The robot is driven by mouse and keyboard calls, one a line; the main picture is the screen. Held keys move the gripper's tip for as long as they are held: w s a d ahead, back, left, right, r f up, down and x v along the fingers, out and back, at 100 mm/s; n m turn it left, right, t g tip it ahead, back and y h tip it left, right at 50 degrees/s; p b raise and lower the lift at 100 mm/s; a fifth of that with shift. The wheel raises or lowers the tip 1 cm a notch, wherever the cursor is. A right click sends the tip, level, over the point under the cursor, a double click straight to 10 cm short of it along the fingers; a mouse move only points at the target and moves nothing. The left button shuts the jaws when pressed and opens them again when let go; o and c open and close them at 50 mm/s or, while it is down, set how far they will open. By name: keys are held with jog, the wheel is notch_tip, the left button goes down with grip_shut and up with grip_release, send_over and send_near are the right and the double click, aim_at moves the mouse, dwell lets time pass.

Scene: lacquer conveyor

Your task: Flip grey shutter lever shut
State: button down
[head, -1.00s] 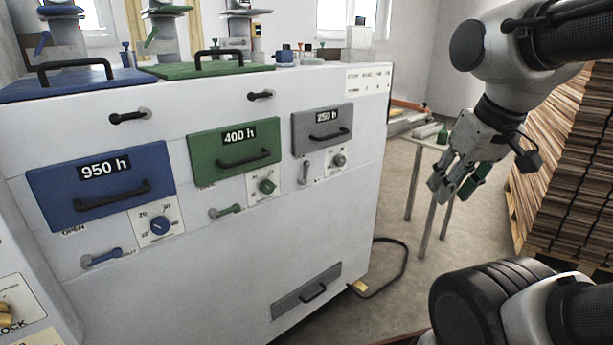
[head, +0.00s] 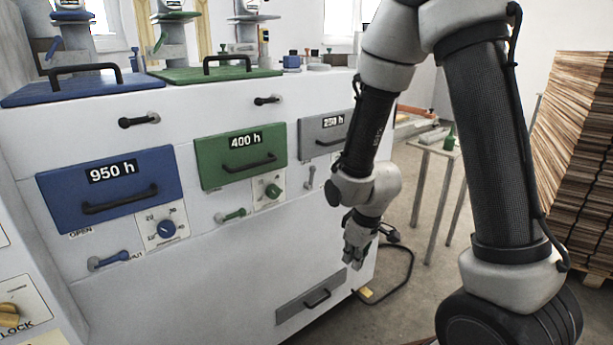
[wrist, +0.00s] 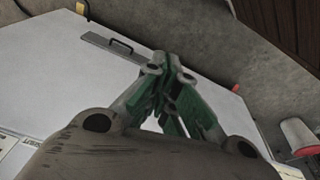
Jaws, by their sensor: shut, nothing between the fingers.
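The grey shutter lever (head: 311,176) is on the white machine front (head: 240,265), below the grey drawer marked 250 h (head: 313,146). It stands roughly upright, just left of my arm, and its dial is hidden behind the arm. My gripper (head: 355,262) points down, lower and to the right of the lever, and appears apart from it. In the wrist view my gripper's green-padded fingers (wrist: 168,65) are shut and empty, and the lever cannot be made out.
Green (head: 232,215) and blue (head: 108,260) levers sit to the left. A low grey panel with a handle (head: 312,298) is near the machine's base; a black cable (head: 402,270) lies on the floor. A small table (head: 430,150) and stacked wood sheets (head: 590,160) stand right.

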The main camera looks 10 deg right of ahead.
jog(key=w+a+f+n+t+y, duration=0.1)
jog(key=w+a+f+n+t, duration=0.1)
jog(key=w+a+n+t, duration=0.3)
jog(key=w+a+f+n+t+y, duration=0.1)
jog(key=w+f+n+t, duration=0.15)
jog(key=w, duration=0.35)
jog(key=w+r+n+t+y, duration=0.1)
jog(key=w+r+n+t, duration=0.2)
jog(key=r, duration=0.4)
jog(key=w+r+n+t+y, duration=0.1)
jog(key=w+r+n+t, duration=0.2)
jog(key=r+t, duration=0.2)
notch_tip(320, 180, up, 3)
jog(key=shift+a+r, duration=0.1)
jog(key=shift+a, duration=0.35)
jog(key=shift+w, duration=0.1)
